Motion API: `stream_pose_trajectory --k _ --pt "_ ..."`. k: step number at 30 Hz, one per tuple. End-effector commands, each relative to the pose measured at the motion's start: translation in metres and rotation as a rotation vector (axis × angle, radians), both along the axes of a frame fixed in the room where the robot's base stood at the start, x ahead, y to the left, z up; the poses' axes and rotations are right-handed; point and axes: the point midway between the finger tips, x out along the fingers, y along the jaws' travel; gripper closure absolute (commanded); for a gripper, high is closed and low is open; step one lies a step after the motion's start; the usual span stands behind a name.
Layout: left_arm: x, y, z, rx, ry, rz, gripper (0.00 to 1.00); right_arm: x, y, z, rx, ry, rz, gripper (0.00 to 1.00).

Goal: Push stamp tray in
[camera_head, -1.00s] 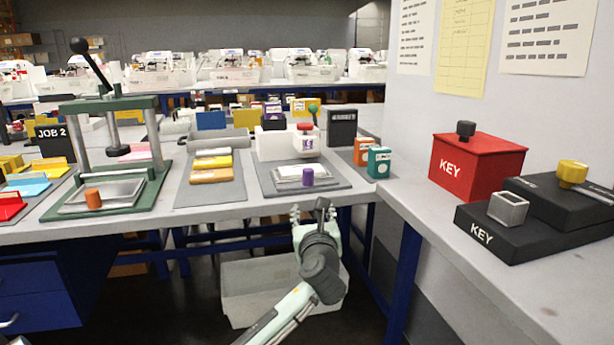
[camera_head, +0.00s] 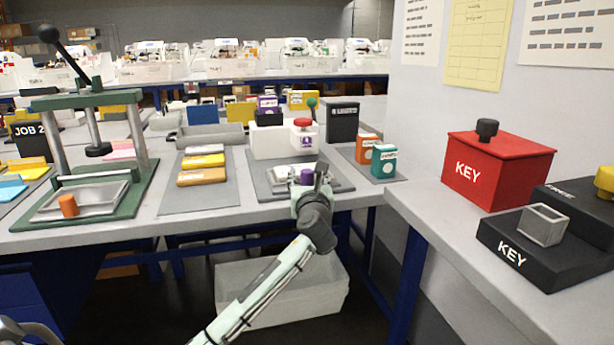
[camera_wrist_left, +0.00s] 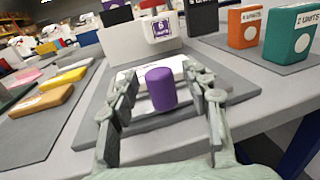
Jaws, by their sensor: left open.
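The white stamp machine (camera_head: 275,140) has a red knob on top and a purple label on its front. The stamp tray (camera_head: 339,185), a light metal tray with an upright purple knob (camera_head: 307,176), sits in front of it on a grey mat. In the left wrist view the knob (camera_wrist_left: 160,88) stands between the spread fingers, with gaps on both sides. My left gripper (camera_head: 311,184) is open at the tray's front edge and hides part of the tray.
A green lever press (camera_head: 140,185) with an orange-knobbed tray stands at the left. Yellow and orange blocks (camera_head: 202,176) lie on a mat between. Orange and teal boxes (camera_head: 383,161) stand right of the tray. A clear bin (camera_head: 290,295) is below the table.

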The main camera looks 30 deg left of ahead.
Motion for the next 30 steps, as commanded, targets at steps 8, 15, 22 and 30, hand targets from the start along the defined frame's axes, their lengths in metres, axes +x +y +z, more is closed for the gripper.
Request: stream_pose_trajectory --k 8,15,22,30 --pt "0.0063 0.0052 0.0004 0.000 -0.001 0.000 0.52 0.0021 0.0032 0.0053 0.007 -0.012 -0.001 0.60" --pt "0.0061 0.0050 0.0002 -0.001 -0.001 0.000 0.70 0.0009 0.0045 0.0032 0.010 -0.007 -0.005 0.60" --pt "0.0060 0.0048 0.0001 -0.001 -0.001 0.000 0.98 -0.0001 0.0042 0.0014 0.010 -0.002 -0.006 0.60" --pt "0.0061 0.0048 0.0001 -0.001 -0.001 0.000 1.00 -0.0004 0.0042 0.0013 0.010 -0.001 -0.006 0.60"
